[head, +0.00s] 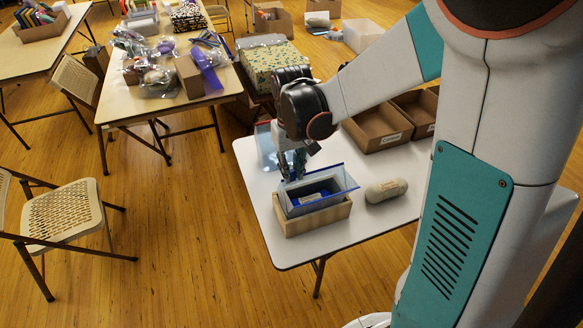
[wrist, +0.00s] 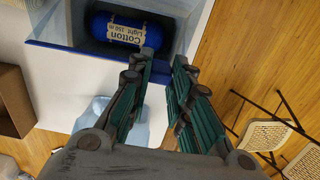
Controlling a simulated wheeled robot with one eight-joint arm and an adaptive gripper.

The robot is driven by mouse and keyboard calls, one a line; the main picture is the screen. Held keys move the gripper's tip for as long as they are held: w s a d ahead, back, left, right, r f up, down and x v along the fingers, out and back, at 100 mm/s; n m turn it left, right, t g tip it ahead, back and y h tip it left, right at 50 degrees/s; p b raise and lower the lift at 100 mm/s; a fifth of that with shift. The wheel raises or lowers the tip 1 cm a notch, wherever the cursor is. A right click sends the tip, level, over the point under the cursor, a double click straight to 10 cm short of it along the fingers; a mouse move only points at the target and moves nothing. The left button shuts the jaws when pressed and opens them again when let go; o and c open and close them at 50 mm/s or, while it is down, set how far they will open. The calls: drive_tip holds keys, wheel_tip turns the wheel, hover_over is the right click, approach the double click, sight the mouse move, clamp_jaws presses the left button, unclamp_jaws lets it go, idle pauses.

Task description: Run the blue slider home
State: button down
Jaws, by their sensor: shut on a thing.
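The blue slider (head: 349,188), a clear panel with a blue edge, sits on top of a wooden box (head: 318,220) near the white table's left side. My gripper (head: 291,174) reaches down to the back left of the slider and is shut on it. The grip itself is hard to see in the head view. In the wrist view, the fingers (wrist: 165,62) stand a little apart by the blue edge (wrist: 70,47).
A beige oblong object (head: 386,190) lies right of the box. A clear bluish container (head: 265,146) stands behind, and also shows in the wrist view (wrist: 92,112). Cardboard trays (head: 377,127) stand at the back right. The white table's front strip (head: 300,249) is clear.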

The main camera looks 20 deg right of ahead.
drive_tip(key=d, duration=1.4)
drive_tip(key=shift+d, duration=0.2)
drive_tip(key=c, duration=1.4)
unclamp_jaws()
drive_tip(key=shift+c, duration=0.2)
drive_tip(key=shift+r, duration=0.1)
wheel_tip(320, 180, up, 12)
